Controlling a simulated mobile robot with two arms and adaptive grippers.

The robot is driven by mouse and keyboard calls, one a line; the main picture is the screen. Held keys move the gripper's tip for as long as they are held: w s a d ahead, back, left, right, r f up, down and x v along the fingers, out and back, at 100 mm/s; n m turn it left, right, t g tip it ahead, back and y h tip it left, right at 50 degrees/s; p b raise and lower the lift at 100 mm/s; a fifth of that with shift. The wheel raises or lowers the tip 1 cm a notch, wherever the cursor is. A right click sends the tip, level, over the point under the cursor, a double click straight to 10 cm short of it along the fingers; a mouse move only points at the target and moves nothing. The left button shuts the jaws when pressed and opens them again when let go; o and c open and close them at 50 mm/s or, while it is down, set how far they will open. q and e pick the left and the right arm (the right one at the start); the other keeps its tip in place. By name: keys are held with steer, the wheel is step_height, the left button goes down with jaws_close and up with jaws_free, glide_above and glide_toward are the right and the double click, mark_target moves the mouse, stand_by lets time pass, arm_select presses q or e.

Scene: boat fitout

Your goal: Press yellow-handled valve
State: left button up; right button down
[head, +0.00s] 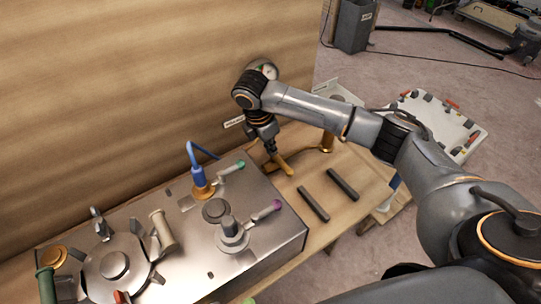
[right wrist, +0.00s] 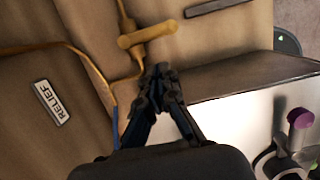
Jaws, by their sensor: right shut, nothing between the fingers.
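The yellow-handled valve (head: 284,166) sits on the wooden bench near the foot of the wooden back wall, just beyond the metal box. In the right wrist view its yellow bar handle (right wrist: 147,36) lies just ahead of the fingertips, with a yellow pipe running to it. My right gripper (head: 272,153) points down at the valve in the head view. It is shut and empty, and its closed fingertips (right wrist: 160,72) are close to the valve. I cannot tell whether they touch it. My left gripper is not in view.
A metal box (head: 270,222) with several valves and levers, including green-tipped and purple-tipped (right wrist: 300,118) ones, stands left of the gripper. A RELIEF label (right wrist: 52,103) is on the wall. Two dark bars (head: 342,184) lie on the bench to the right.

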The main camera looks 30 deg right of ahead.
mark_target(276, 161)
steer(key=x, duration=0.6)
steer(key=p+x, duration=0.1)
steer(key=x, duration=0.2)
steer(key=shift+s+d+f, duration=0.1)
steer(key=shift+s+f, duration=0.2)
steer(key=shift+s, duration=0.05)
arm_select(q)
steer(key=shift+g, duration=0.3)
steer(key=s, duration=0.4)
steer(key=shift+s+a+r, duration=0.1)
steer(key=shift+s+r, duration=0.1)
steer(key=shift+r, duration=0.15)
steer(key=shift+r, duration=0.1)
